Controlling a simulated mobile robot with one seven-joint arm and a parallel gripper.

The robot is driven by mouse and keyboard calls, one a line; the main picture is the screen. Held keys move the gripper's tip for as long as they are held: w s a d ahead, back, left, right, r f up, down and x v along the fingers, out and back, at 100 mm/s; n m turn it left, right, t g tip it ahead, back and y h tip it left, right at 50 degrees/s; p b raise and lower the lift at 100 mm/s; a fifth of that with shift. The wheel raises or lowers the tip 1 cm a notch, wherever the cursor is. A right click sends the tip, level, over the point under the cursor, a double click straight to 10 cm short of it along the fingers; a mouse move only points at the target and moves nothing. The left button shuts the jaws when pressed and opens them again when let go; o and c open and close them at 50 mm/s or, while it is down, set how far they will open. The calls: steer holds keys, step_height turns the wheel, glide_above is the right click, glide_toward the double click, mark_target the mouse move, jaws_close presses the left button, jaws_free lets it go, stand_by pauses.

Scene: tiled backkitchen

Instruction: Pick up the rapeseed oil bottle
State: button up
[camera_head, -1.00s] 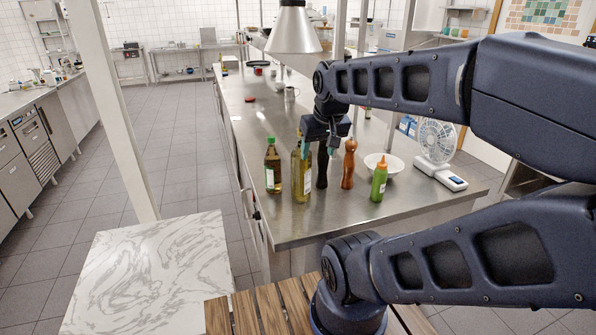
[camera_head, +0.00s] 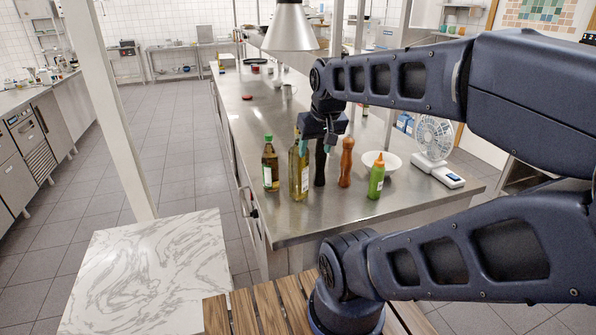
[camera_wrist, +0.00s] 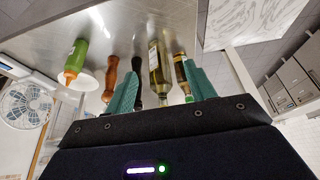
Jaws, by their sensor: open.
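A tall clear bottle of yellow oil with a pale label (camera_head: 299,174) stands upright on the steel counter; it looks like the rapeseed oil, but its label is unreadable. Its top is partly hidden by my gripper (camera_head: 316,143), which points down with open jaws beside and above its neck. In the wrist view the oil bottle (camera_wrist: 156,62) shows between the two teal fingers of my gripper (camera_wrist: 163,82). The jaws look empty; I cannot tell whether a finger touches the bottle. A smaller, darker bottle with a green cap (camera_head: 270,165) stands just left of it.
A black mill (camera_head: 320,165) stands close right of the oil bottle, then a brown mill (camera_head: 346,164), a green squeeze bottle (camera_head: 376,180), a white bowl (camera_head: 391,161) and a fan (camera_head: 434,150). The steel counter (camera_head: 300,220) is clear in front.

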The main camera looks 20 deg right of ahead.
steer(key=w+d+r+m+h, duration=0.1)
steer(key=w+r+m, duration=0.1)
steer(key=w, duration=0.7)
steer(key=w+d+r+m, duration=0.1)
steer(key=w+r, duration=0.1)
steer(key=w, duration=0.8)
steer(key=shift+d+x, duration=0.2)
steer(key=shift+x, duration=5.1)
steer(key=shift+s, duration=0.15)
jaws_close()
